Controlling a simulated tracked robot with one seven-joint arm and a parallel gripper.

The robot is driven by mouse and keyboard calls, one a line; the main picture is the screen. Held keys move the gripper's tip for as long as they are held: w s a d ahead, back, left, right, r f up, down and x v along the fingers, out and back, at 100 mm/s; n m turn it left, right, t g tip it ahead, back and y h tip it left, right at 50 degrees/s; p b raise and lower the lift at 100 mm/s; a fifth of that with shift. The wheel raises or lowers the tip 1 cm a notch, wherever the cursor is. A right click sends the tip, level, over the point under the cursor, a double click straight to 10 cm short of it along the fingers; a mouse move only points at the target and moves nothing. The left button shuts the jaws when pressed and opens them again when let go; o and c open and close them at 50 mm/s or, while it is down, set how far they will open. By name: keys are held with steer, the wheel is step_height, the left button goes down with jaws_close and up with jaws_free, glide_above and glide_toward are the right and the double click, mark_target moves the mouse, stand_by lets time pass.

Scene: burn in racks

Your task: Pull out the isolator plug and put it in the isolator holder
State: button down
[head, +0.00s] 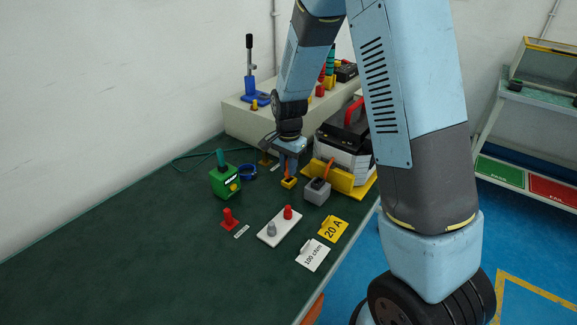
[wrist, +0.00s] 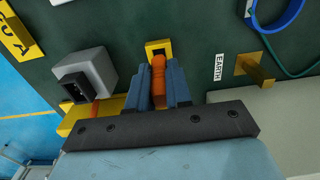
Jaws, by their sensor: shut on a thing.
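My gripper (wrist: 158,88) is shut on the orange isolator plug (wrist: 158,75), which lies between its two fingers. In the head view, the gripper (head: 289,165) points down, with a little of the orange plug (head: 287,174) showing below it. The small yellow holder (head: 289,184) is directly under the plug. In the wrist view, the plug's end meets the yellow holder's frame (wrist: 158,44), which has a dark opening. I cannot tell whether the plug is inside it or just above. The grey isolator box (head: 316,193) stands to the right; its dark slot (wrist: 75,88) looks empty in the wrist view.
A yellow-based machine with a red handle (head: 354,112) stands behind the grey box. A white plate (head: 279,227) lies in front. The left bench is clear.

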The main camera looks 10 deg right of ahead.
steer(key=shift+f, duration=1.15)
stand_by(0.4)
steer(key=c, duration=1)
jaws_free()
steer(key=shift+o, duration=0.2)
steer(key=shift+r, duration=0.1)
step_height(320, 180, up, 14)
steer(key=shift+f, duration=0.25)
